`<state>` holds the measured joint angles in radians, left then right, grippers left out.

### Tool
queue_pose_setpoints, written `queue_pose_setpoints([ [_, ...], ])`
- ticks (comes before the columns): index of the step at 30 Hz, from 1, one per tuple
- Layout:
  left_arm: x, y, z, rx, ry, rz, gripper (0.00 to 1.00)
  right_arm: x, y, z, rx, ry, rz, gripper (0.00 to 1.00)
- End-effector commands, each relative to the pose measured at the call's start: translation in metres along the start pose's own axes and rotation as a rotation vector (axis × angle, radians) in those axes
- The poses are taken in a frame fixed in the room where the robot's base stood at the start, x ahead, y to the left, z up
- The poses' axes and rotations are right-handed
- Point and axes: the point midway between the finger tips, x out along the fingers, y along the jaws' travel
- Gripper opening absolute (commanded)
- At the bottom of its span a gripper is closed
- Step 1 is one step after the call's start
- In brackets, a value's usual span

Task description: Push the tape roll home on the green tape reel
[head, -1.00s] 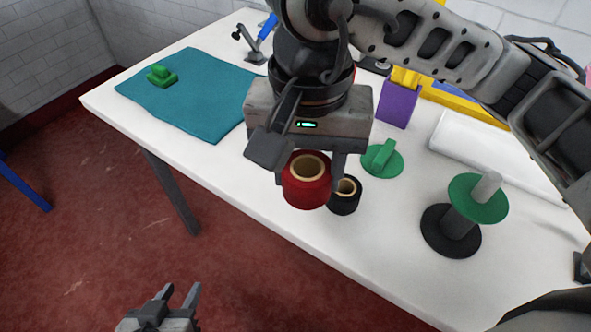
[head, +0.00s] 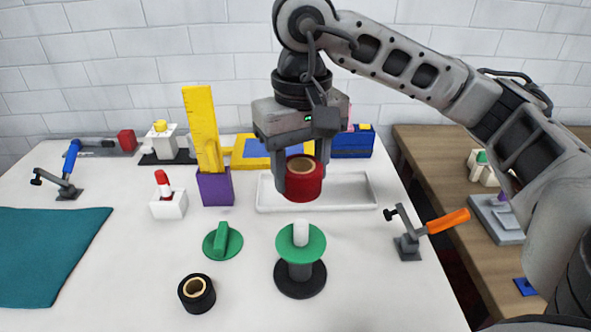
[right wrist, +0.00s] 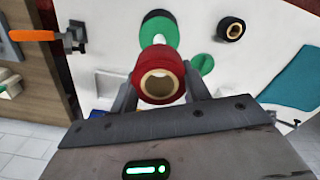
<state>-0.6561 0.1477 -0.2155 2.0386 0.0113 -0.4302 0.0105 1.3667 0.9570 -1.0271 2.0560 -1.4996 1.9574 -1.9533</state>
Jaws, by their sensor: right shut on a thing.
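The green tape reel (head: 301,244) stands upright on the white table, with a dark round base, a green disc and a pale post sticking up through it. My right gripper (head: 299,180) is shut on a red tape roll (head: 303,184) with a tan core. It holds the roll in the air, apart from the reel, above and behind it in the head view. In the right wrist view the red roll (right wrist: 158,78) sits between the fingers and partly hides the reel (right wrist: 158,30). My left gripper is out of view.
A black tape roll (head: 197,293) and a green knobbed disc (head: 222,241) lie left of the reel. An orange-handled clamp (head: 407,240) stands to the right. A white tray (head: 345,190), a purple holder (head: 215,187) and a teal cloth (head: 45,250) are farther out.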

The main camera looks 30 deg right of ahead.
Motion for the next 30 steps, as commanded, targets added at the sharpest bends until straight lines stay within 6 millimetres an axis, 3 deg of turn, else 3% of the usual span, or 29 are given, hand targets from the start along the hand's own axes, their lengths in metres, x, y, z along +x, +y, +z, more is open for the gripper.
queue_pose_setpoints([
  [8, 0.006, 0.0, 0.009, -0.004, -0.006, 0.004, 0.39, 0.007, 0.0, 0.001, 0.004, 0.0, -0.002, 0.24],
  [19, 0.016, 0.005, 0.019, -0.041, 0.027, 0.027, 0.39, 0.043, 0.0, 0.001, 0.003, 0.0, 0.0, 0.24],
  [30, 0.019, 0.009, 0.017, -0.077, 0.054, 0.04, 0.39, 0.058, 0.0, 0.001, 0.003, 0.001, 0.0, 0.24],
])
